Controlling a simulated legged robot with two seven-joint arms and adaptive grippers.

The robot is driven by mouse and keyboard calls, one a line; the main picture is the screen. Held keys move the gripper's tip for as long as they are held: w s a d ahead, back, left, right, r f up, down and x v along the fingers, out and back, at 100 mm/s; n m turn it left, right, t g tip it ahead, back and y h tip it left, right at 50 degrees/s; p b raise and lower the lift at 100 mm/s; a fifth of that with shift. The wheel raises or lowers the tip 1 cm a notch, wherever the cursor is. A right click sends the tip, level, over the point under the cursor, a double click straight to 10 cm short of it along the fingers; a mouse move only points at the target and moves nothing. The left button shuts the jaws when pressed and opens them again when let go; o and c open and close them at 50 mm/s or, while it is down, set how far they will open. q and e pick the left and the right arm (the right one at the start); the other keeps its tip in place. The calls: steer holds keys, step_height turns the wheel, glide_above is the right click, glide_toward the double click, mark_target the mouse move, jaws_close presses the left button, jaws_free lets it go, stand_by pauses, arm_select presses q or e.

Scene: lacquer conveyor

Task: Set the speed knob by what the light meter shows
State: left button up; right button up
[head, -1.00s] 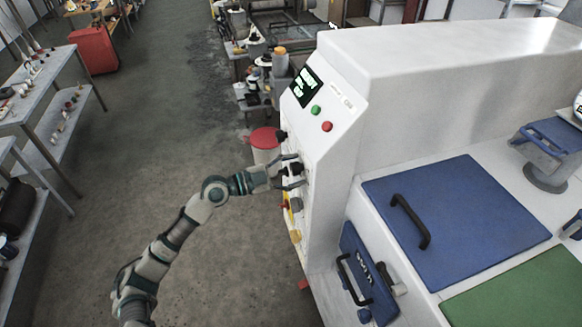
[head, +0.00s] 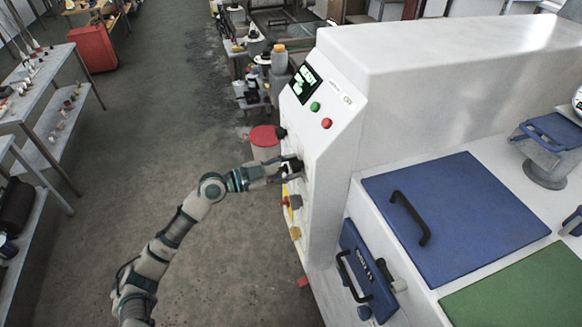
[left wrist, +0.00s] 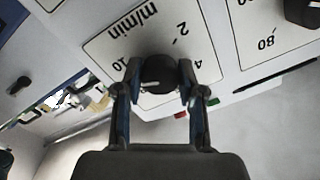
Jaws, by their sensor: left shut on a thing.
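The speed knob (left wrist: 157,72) is black and round, on a white plate marked "m/min" with 2, 4 and 10, upside down in the left wrist view. My left gripper (left wrist: 159,80) is shut on it, one finger on each side. In the head view the left gripper (head: 291,169) is at the sloped front of the white machine (head: 335,125) and mostly hides the knob. A dark display (head: 306,83) with green text, too small to read, is above. A round white dial (head: 578,98), perhaps the light meter, is cut off at the right edge; its reading cannot be told.
A green button (head: 315,106) and a red button (head: 327,123) are above the gripper. Another black knob (left wrist: 302,12) is beside the speed plate. Blue lids with black handles (head: 455,210) lie right.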

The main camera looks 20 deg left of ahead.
arm_select(q)
steer(key=shift+s+d+f+n+g+p, duration=0.15)
steer(key=shift+n+p, duration=1.15)
steer(key=shift+n, duration=2.25)
steer(key=shift+w+a+f+n+g+p, duration=0.2)
steer(key=shift+n+p, duration=1.05)
steer(key=shift+n, duration=2.35)
steer(key=shift+s+d+r+n+g+p, duration=0.2)
steer(key=shift+n+p, duration=1.1)
steer(key=shift+n, duration=2.25)
steer(key=shift+f, duration=0.2)
steer(key=o, duration=1.1)
steer(key=shift+o, duration=0.2)
steer(key=shift+a+r, duration=0.15)
steer(key=shift+a, duration=0.1)
